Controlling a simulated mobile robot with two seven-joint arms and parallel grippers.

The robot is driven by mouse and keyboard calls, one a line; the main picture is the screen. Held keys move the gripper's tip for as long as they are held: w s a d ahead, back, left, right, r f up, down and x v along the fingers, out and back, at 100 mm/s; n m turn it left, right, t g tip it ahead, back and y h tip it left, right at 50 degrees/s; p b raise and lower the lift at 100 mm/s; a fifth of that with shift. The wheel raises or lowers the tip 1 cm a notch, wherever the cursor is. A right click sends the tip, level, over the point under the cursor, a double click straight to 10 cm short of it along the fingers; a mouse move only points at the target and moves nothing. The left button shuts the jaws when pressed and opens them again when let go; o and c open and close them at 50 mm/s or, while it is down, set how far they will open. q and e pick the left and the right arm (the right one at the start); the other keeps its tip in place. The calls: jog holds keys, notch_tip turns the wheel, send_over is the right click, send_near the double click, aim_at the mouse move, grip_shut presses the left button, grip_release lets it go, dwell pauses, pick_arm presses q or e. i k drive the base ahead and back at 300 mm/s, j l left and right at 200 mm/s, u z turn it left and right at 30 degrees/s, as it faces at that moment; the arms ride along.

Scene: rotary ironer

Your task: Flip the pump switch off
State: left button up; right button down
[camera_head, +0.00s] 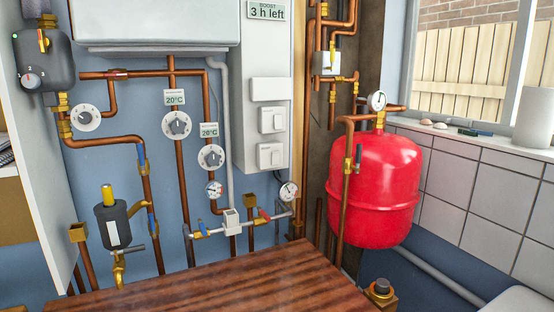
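Two white rocker-style switches are on the white panel in the middle: an upper switch (272,120) and a lower switch (270,156). A dark grey pump-like body (45,55) is at the upper left, with a small numbered dial (31,81) on its front. I cannot read a label that tells which of these is the pump switch, and the on or off positions are too small to tell. Neither of my grippers shows in the head view.
Copper pipes (172,130) with round dials (177,125) and gauges run around the panel (267,60). A red tank (374,190) stands at right beside a tiled ledge (480,140). A brown wooden top (215,285) fills the lower front and looks bare.

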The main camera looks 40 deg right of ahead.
aim_at(276, 155)
jog(key=z, duration=1.05)
